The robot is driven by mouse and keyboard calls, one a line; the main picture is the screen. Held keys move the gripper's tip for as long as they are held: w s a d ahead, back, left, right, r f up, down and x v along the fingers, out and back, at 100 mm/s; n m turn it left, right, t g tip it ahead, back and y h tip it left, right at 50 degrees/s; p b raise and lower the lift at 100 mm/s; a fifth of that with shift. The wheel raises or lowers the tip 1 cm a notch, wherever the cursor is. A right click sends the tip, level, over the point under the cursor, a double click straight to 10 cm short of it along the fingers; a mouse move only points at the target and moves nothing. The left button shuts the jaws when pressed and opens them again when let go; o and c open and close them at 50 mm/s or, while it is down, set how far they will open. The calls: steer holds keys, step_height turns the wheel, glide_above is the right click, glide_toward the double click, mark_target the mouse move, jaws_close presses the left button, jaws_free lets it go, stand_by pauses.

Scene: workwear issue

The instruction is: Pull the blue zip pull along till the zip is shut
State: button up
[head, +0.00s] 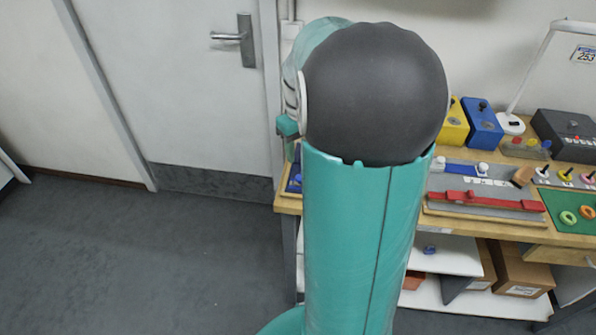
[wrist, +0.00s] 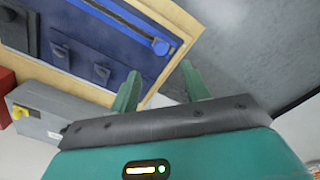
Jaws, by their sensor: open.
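The blue zip pull (wrist: 161,47) is a round blue knob at the right end of a dark zip track (wrist: 118,20) in the wrist view. The track runs up and left along a blue panel (wrist: 75,28) on a light wooden board (wrist: 188,24). My gripper (wrist: 160,70) is open, its two green fingers apart and nothing between them. In the picture the pull lies just beyond the fingertips, between their lines; I cannot tell the depth gap.
In the head view, the bench holds a red-barred fixture (head: 487,201), yellow (head: 455,122) and blue boxes (head: 483,124). Open floor lies left.

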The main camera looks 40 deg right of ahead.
mark_target(300, 177)
step_height(300, 177, down, 9)
steer(key=shift+r, duration=0.1)
stand_by(0.3)
jaws_close()
